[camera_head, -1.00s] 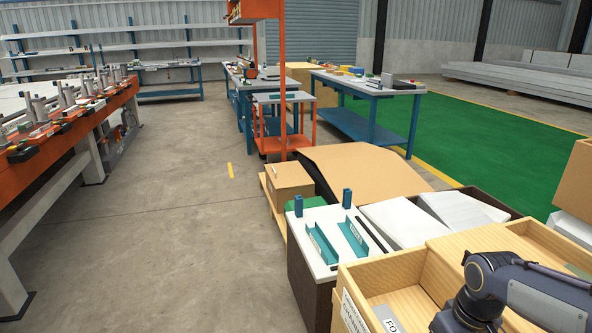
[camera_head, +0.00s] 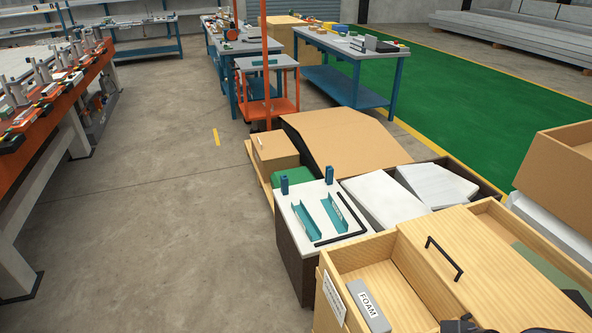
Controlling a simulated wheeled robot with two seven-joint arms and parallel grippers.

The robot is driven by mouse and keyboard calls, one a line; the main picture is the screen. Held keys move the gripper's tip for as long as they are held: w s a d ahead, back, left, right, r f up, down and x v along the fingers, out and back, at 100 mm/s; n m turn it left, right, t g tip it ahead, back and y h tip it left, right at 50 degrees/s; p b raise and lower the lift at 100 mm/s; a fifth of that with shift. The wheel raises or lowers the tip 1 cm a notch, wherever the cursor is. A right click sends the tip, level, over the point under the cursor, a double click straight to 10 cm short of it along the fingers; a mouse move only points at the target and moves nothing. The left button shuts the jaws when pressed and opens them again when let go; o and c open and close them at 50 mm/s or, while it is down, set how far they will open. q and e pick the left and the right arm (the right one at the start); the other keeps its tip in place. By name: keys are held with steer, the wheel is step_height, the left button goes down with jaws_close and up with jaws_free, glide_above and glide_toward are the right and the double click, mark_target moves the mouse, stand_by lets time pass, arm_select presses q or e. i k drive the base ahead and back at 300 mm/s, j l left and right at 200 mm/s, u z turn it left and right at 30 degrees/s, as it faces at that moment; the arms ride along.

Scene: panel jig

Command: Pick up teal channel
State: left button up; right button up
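Two teal channels lie side by side on the white top of a dark-sided stand (camera_head: 295,227). The left teal channel (camera_head: 307,222) and the right teal channel (camera_head: 334,213) are apart from each other, each with a pale label on it. Nothing of mine touches them. Only dark parts of one of my arms show at the bottom right edge of the head view. Neither gripper can be seen.
Cardboard boxes (camera_head: 352,143) are behind. The floor to the left is clear.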

mark_target(313, 232)
steer(key=i+j, duration=0.4)
steer(key=i, duration=0.25)
steer(key=i+j+z, duration=0.15)
steer(key=i+j, duration=0.3)
steer(key=i, duration=0.2)
steer(key=i+j, duration=0.5)
steer(key=i, duration=0.15)
steer(key=l+z, duration=0.05)
